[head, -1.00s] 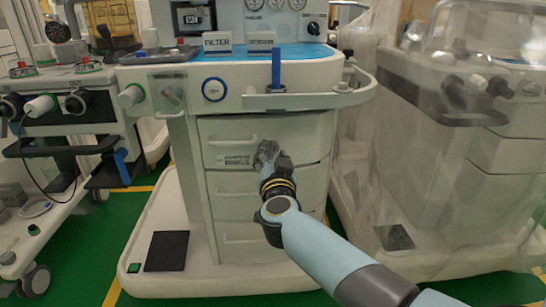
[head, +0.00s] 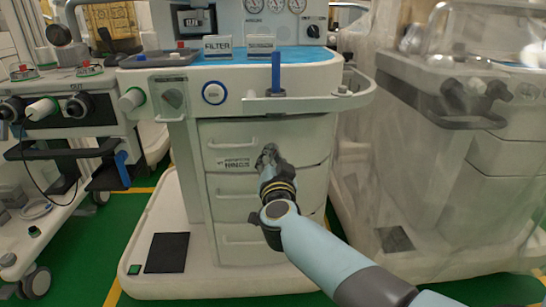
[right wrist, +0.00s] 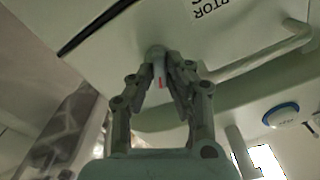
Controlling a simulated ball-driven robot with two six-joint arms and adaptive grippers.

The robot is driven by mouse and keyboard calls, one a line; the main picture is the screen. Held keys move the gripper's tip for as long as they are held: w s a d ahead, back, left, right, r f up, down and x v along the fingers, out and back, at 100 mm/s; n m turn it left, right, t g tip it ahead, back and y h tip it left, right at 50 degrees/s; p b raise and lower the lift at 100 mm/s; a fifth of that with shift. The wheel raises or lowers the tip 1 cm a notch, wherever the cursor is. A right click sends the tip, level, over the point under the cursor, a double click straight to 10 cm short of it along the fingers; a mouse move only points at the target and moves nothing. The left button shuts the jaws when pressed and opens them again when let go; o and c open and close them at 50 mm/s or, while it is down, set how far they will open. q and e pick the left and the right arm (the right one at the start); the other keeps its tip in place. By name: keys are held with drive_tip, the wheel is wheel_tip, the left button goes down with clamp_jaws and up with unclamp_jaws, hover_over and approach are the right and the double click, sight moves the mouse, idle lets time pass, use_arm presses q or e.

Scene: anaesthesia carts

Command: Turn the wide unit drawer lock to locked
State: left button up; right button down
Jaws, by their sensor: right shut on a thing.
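The wide unit (head: 300,108) is a white cart with a stack of white drawers; its top drawer (head: 222,130) is closed. My right gripper (head: 268,152) is at the right part of the drawer front. In the right wrist view my right gripper (right wrist: 160,90) has its fingers closed in around the small drawer lock (right wrist: 158,68), a grey knob with a red mark. The fingertips hold the knob at the drawer face. In the head view the gripper hides the lock. My left gripper is out of view.
A drawer handle (head: 232,143) and a printed label (head: 236,163) are left of my gripper. A blue upright lever (head: 276,72) stands on the rail above. A plastic-covered cart (head: 440,180) is close on the right, and another cart (head: 70,130) is on the left.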

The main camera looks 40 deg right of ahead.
drive_tip(key=m+p, duration=0.1)
drive_tip(key=m, duration=0.2)
drive_tip(key=shift+m, duration=0.3)
drive_tip(key=m, duration=0.2)
drive_tip(key=shift+m, duration=0.3)
drive_tip(key=m, duration=0.2)
drive_tip(key=shift+m, duration=0.4)
drive_tip(key=m, duration=0.3)
drive_tip(key=shift+f, duration=0.1)
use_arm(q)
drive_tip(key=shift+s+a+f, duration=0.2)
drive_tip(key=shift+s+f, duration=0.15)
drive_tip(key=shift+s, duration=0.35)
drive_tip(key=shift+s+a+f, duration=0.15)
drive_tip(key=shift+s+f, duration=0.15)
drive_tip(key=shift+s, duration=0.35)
use_arm(e)
drive_tip(key=shift+m, duration=0.3)
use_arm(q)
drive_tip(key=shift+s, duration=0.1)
use_arm(e)
drive_tip(key=c, duration=1.3)
unclamp_jaws()
drive_tip(key=shift+s, duration=0.1)
